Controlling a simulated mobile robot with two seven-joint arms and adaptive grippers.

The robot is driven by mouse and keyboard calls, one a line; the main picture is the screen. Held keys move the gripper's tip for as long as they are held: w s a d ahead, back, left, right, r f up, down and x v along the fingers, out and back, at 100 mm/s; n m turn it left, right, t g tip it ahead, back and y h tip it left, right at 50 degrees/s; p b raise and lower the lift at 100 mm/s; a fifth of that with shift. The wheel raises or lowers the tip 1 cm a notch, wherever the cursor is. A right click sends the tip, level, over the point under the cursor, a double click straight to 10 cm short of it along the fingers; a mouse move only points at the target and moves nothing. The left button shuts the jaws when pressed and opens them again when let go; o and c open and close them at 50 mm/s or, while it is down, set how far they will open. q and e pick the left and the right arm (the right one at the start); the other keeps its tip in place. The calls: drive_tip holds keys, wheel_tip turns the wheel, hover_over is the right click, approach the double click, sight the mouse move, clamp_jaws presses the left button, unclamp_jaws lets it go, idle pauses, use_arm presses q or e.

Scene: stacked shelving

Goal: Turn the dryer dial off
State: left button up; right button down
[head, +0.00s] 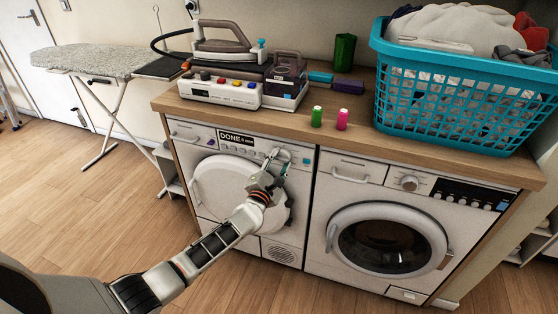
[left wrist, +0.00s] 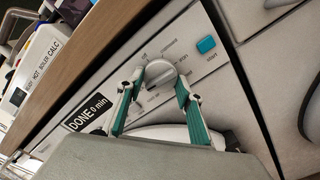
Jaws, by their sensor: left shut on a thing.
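The dryer (head: 228,175) is the left machine under the counter, with a round white door and a display reading "DONE 0 min" (head: 236,139). Its dial (left wrist: 160,74) is a grey-white knob with printed labels around it, in the left wrist view. My left gripper (head: 277,160) reaches the dryer's control panel. In the left wrist view its two green-edged fingers (left wrist: 155,84) are on either side of the dial and shut on it. In the head view the gripper mostly hides the dial. My right gripper is not in view.
A blue start button (left wrist: 206,45) sits beside the dial. A washing machine (head: 380,235) stands to the right. The wooden counter (head: 290,131) above holds an iron station (head: 222,88), two small bottles (head: 317,117) and a blue laundry basket (head: 455,105). Open floor lies to the left.

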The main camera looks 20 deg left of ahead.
use_arm(q)
drive_tip(key=m, duration=0.1)
drive_tip(key=m+p, duration=0.1)
drive_tip(key=m, duration=0.1)
drive_tip(key=shift+r+m, duration=0.2)
drive_tip(key=shift+m, duration=0.1)
drive_tip(key=m+p, duration=0.1)
drive_tip(key=m, duration=0.1)
drive_tip(key=shift+m, duration=0.4)
drive_tip(key=m+p, duration=0.1)
drive_tip(key=m, duration=0.1)
drive_tip(key=shift+m, duration=0.4)
drive_tip(key=m+p, duration=0.1)
drive_tip(key=m, duration=0.1)
drive_tip(key=shift+m, duration=0.3)
drive_tip(key=m, duration=0.3)
drive_tip(key=shift+p, duration=0.35)
drive_tip(key=shift+m, duration=1)
